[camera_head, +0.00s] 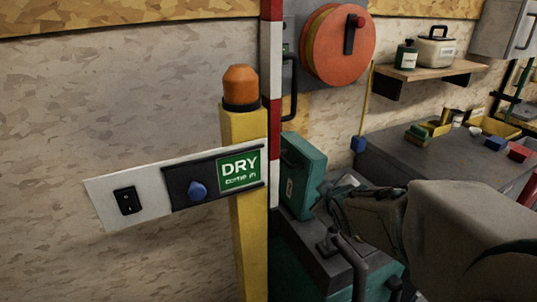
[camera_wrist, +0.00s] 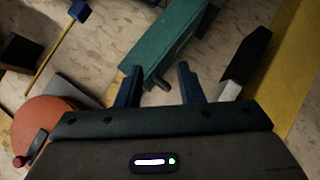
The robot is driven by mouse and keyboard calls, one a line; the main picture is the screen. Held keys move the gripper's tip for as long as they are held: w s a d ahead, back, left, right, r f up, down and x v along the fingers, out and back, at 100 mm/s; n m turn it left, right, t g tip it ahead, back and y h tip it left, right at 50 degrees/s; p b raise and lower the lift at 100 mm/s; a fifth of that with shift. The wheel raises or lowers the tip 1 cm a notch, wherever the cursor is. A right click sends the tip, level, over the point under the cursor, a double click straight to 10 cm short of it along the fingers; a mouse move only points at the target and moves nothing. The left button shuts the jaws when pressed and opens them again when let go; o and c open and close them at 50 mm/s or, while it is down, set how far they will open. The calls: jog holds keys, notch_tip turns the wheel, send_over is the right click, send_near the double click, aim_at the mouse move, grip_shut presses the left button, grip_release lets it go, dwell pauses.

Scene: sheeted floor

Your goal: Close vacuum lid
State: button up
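The teal vacuum lid (camera_head: 303,176) stands raised, close to upright, at the back of the vacuum (camera_head: 335,262), which has a grey top and a teal body. A dark bent handle or hose shows at its front. I cannot tell whether a finger touches the lid. Part of the vacuum is hidden behind my arm.
A yellow post (camera_head: 246,170) with an orange cap stands left of the lid, beside a red-white pole (camera_head: 271,60). A switch panel with a DRY sign (camera_head: 240,169) is at left. An orange reel (camera_head: 338,43) hangs behind. A grey bench (camera_head: 420,165) holds small bins at right.

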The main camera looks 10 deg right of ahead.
aim_at(290, 167)
jog(key=w+a+n+t+y+b, duration=0.1)
jog(key=w+a+n+t+y, duration=0.1)
jog(key=w, duration=0.4)
jog(key=w+a+f+n+t+y+b, duration=0.1)
jog(key=w+a+n+t+y+b, duration=0.1)
jog(key=w+n, duration=0.3)
jog(key=w+a+f+n+t+y+b, duration=0.1)
jog(key=w+a+n+t+y, duration=0.1)
jog(key=w, duration=0.5)
jog(key=shift+w+a+n+y, duration=0.3)
jog(key=shift+n+y, duration=0.3)
jog(key=shift+n, duration=0.3)
jog(key=shift+s, duration=0.1)
grip_shut()
